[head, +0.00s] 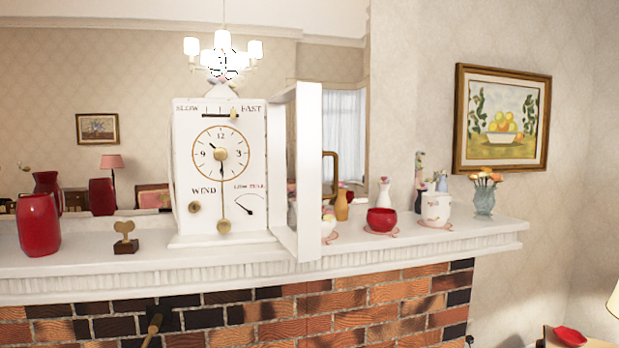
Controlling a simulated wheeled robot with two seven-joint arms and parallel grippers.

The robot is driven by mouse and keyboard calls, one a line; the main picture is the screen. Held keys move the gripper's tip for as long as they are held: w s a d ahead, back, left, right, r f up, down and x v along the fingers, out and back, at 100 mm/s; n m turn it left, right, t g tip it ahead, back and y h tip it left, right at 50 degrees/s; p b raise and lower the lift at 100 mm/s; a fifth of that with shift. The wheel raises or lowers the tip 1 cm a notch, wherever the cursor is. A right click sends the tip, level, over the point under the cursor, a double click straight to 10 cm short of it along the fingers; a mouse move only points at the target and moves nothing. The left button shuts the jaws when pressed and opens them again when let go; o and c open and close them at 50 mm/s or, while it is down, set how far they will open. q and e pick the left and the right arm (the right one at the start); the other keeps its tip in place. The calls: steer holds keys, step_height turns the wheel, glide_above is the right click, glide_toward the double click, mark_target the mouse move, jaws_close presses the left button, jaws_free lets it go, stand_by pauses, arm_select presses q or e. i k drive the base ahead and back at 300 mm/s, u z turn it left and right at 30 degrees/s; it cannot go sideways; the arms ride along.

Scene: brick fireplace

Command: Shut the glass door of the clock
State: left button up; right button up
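A white clock (209,188) stands upright on the white mantel shelf, with a round dial, a pendulum and the words SLOW, FAST and WIND on its face. Its door (308,170), with a thick white frame, stands open. It is hinged at the clock's right side and swings out toward me, seen nearly edge-on. The door's glass can barely be made out at this angle. Neither of my grippers shows in the head view.
The mantel shelf (90,262) carries a red vase (38,224) and a small brass key on a stand (125,238) left of the clock. A red bowl (381,220), a white pot (436,208) and a flower vase (484,196) stand right of the door. A mirror is behind.

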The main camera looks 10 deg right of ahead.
mark_target(304, 246)
steer(key=u, duration=2.95)
steer(key=k, duration=1.8)
steer(key=z, duration=1.95)
